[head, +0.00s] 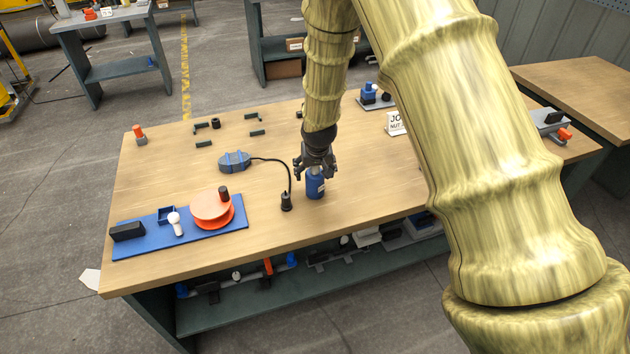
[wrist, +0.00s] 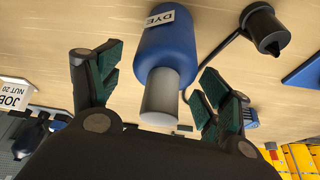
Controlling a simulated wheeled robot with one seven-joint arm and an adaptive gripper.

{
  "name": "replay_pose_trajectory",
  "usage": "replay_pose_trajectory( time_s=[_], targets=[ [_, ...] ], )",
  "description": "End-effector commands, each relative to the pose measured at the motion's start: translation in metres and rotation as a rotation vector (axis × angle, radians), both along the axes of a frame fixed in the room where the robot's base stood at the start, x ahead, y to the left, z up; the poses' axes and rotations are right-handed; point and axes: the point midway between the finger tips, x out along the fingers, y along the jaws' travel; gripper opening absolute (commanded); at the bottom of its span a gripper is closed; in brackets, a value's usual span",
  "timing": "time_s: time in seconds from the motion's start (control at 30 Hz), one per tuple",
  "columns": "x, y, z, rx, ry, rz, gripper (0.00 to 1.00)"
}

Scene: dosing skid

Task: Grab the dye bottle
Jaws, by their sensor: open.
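The dye bottle (head: 315,186) is blue and stands upright on the wooden table in the head view. In the wrist view the bottle (wrist: 168,45) shows a white DYE label and a grey cap (wrist: 160,92). My gripper (head: 314,172) is open above and around the top of the bottle in the head view. In the wrist view my gripper's green-padded fingers (wrist: 158,85) are on either side of the grey cap, with gaps on both sides. I cannot tell how far down the bottle the fingertips reach.
A black cylinder (head: 286,203) with a cable stands just left of the bottle; the cable leads to a blue device (head: 235,161). A blue board (head: 170,236) with an orange disc (head: 212,208) lies at the front left. A JOB sign (head: 397,123) stands at the right. Table right of the bottle is clear.

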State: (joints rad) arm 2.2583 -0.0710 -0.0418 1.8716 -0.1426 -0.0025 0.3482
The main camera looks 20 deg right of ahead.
Motion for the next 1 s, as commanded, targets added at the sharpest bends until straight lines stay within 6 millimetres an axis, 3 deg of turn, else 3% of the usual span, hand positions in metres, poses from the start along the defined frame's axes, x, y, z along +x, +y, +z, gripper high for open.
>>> replay_pose_trajectory(
  time_s=[0.3,0.63,1.0],
  targets=[
    [0.0011,-0.0002,-0.0028,0.0,-0.001,0.0,0.78],
    [0.0011,-0.0002,-0.0026,0.0,0.0,0.001,0.2],
    [0.0018,-0.0002,0.0027,0.0,-0.002,0.0,0.2]
  ],
)
